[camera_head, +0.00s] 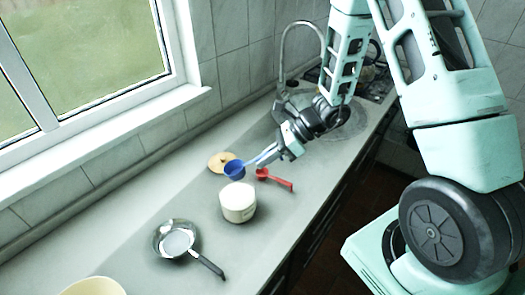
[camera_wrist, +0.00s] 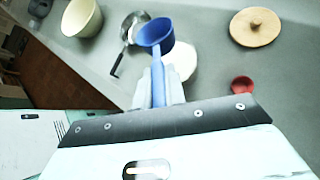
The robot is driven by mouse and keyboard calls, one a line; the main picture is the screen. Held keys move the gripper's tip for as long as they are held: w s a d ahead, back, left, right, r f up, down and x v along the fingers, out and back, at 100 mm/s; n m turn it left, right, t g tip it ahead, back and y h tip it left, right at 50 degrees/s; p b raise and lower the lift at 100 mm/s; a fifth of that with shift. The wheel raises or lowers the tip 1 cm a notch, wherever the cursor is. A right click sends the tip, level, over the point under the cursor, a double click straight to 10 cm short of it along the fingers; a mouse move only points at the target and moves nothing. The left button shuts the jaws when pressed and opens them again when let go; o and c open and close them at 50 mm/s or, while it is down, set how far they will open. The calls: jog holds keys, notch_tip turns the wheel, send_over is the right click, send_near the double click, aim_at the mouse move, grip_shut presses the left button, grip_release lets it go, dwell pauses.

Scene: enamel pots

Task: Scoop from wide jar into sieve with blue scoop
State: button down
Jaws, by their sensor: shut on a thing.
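My gripper (camera_head: 282,148) is shut on the handle of the blue scoop (camera_head: 235,169). The scoop's cup is in the air near the wide white jar (camera_head: 238,203), which stands on the counter. In the wrist view the blue scoop (camera_wrist: 156,33) extends ahead of my gripper (camera_wrist: 158,88), and its cup covers part of the white jar (camera_wrist: 183,60). What the cup holds is unclear. The sieve (camera_head: 178,242), a metal bowl shape with a dark handle, lies on the counter left of the jar; it also shows in the wrist view (camera_wrist: 133,30).
A red scoop (camera_head: 275,179) lies right of the jar. A round wooden lid (camera_head: 221,162) with a knob lies behind it. A cream bowl (camera_head: 93,287) is at the near left. A sink with a tap (camera_head: 283,65) is at the back. The counter between jar and sieve is clear.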

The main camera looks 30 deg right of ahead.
aim_at(255, 189)
jog(key=f+b, duration=0.1)
jog(key=f, duration=0.2)
jog(key=a+f+h+b, duration=0.1)
jog(key=f+b, duration=0.1)
jog(key=f, duration=0.2)
jog(key=f+h+b, duration=0.1)
jog(key=f+b, duration=0.1)
jog(key=f, duration=0.1)
jog(key=shift+w+a+f+g, duration=0.25)
jog(key=shift+w+a+g, duration=0.05)
jog(key=shift+w+a, duration=0.05)
dwell(0.7)
jog(key=shift+a, duration=0.15)
dwell(1.1)
